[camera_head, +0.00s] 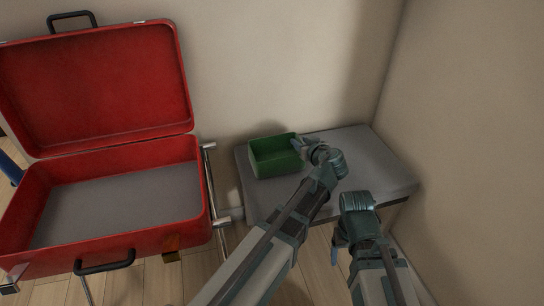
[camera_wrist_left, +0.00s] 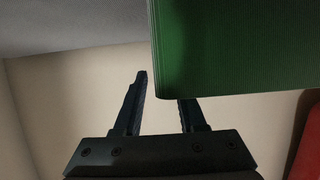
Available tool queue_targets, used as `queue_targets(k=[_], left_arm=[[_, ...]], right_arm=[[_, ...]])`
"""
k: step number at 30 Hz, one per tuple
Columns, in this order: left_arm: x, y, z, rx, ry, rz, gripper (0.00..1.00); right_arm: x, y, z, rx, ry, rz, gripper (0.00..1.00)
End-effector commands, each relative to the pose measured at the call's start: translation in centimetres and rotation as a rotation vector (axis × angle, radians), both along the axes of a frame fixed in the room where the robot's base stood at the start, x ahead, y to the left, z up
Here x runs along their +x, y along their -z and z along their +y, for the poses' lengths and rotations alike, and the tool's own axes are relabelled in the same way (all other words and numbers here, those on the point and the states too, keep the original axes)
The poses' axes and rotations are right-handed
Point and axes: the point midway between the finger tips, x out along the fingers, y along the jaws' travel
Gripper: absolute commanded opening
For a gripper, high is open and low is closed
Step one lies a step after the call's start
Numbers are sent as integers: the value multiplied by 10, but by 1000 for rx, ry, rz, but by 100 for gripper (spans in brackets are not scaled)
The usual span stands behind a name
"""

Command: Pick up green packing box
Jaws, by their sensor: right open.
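The green packing box (camera_head: 277,166) is open-topped and stands on the grey table in the head view. In the left wrist view the green box (camera_wrist_left: 235,50) fills the upper right. My left gripper (camera_head: 304,145) is at the box's right side in the head view. In the left wrist view my left gripper (camera_wrist_left: 163,100) has its fingers apart, and the box hides the tip of the right-hand finger. I cannot tell whether they touch. My right gripper (camera_head: 343,243) is open and empty, low in front of the table and apart from the box.
The grey table (camera_head: 385,168) stands against the wall corner, with clear surface right of the box. An open red suitcase (camera_head: 115,245) rests on a metal-legged rack (camera_head: 213,185) at the left.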

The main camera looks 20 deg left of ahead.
Motion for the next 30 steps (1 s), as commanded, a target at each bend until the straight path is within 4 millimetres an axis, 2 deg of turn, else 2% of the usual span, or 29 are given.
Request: queue_targets(k=[2,9,30], left_arm=[[0,-1,0,0,0,0,40],[0,0,0,0,0,0,0],[0,0,0,0,0,0,0]], right_arm=[[0,-1,0,0,0,0,76],[0,-1,0,0,0,0,76],[0,-1,0,0,0,0,76]])
